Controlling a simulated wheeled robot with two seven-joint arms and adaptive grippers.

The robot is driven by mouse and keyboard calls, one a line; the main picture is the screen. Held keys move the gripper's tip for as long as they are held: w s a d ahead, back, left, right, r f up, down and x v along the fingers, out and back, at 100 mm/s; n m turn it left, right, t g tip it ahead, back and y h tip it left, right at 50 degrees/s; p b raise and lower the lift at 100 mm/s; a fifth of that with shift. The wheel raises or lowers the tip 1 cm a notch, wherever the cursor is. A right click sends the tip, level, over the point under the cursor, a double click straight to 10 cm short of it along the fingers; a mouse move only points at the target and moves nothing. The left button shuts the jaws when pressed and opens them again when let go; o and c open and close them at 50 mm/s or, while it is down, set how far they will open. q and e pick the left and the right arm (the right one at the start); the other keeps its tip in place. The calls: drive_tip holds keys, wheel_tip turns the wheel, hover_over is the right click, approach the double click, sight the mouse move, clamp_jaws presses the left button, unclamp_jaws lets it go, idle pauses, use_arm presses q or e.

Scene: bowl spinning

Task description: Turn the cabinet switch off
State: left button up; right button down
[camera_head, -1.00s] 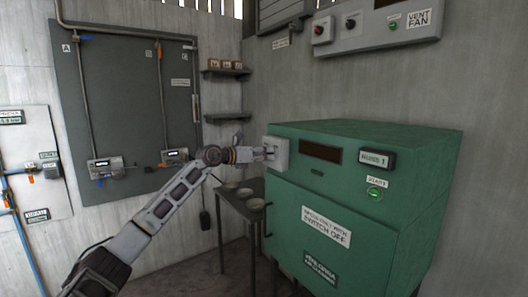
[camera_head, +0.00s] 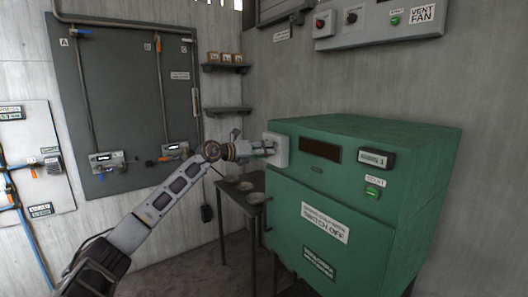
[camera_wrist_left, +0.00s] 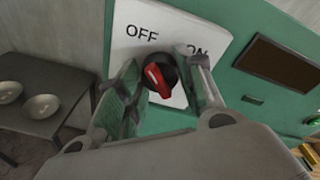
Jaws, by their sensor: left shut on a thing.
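The green cabinet (camera_head: 400,150) stands at the right in the head view. The cabinet switch has a white plate (camera_wrist_left: 132,48) marked OFF at left and ON at right; it shows at the cabinet's left edge in the head view (camera_head: 281,150). Its knob (camera_wrist_left: 160,78) is black with a red grip that leans slightly, upper end to the left. My left gripper (camera_head: 268,149) reaches the plate, and its fingers (camera_wrist_left: 165,85) stand on both sides of the knob, closed on it. The fingers partly cover the ON label. My right gripper is out of view.
A dark table (camera_wrist_left: 62,72) with several pale bowls (camera_wrist_left: 40,106) stands left of the cabinet. A green button or lamp (camera_head: 372,192) is on the cabinet's front. Shelves (camera_head: 227,111) and a grey wall panel (camera_head: 120,120) are behind my left arm.

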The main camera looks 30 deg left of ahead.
use_arm(q)
drive_tip(key=o, duration=1)
drive_tip(key=v, duration=1.1)
drive_tip(key=shift+s+a, duration=0.15)
drive_tip(key=shift+s, duration=0.1)
idle(1.1)
drive_tip(key=shift+s+r, duration=0.1)
drive_tip(key=shift+s, duration=0.05)
idle(0.6)
